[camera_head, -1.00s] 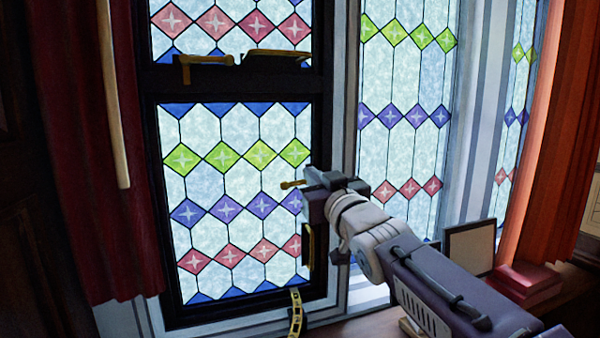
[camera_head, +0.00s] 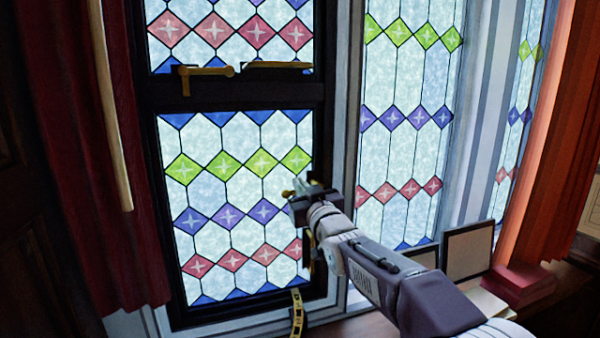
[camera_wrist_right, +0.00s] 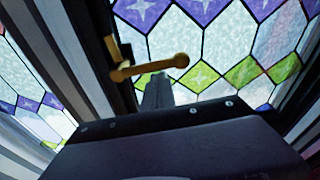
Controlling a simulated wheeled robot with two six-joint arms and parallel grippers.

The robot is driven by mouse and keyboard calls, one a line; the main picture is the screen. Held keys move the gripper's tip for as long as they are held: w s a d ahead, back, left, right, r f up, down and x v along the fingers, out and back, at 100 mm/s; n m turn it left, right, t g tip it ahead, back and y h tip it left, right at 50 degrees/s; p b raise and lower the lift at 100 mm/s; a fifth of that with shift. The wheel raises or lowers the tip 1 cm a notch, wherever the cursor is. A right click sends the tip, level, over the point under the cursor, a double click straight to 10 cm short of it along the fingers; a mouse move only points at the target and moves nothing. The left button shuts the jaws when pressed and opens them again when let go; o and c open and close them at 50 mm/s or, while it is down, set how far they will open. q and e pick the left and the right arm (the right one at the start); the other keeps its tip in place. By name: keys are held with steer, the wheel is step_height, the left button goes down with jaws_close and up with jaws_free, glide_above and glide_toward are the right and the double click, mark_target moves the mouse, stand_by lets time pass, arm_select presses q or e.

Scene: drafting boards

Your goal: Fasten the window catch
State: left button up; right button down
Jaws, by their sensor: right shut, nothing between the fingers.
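The window catch, a brass lever handle (camera_wrist_right: 150,67), sits on the dark frame of the window in the right wrist view, its arm lying sideways over the glass. In the head view a small piece of brass (camera_head: 288,193) shows beside my right gripper (camera_head: 298,192), which hides most of what is behind it. The right gripper is shut and empty. In the wrist view its dark fingers (camera_wrist_right: 157,92) reach up to just under the lever; I cannot tell whether they touch it. My left gripper is not in view.
Another brass handle (camera_head: 205,71) sits on the window's middle bar. A brass stay (camera_head: 297,312) curves at the lower frame. Red curtains (camera_head: 75,150) hang at left. Picture frames (camera_head: 467,250) and a red book (camera_head: 523,284) stand on the sill at right.

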steer(key=shift+s+d, duration=0.1)
steer(key=shift+s, duration=0.2)
steer(key=shift+w+f, duration=0.1)
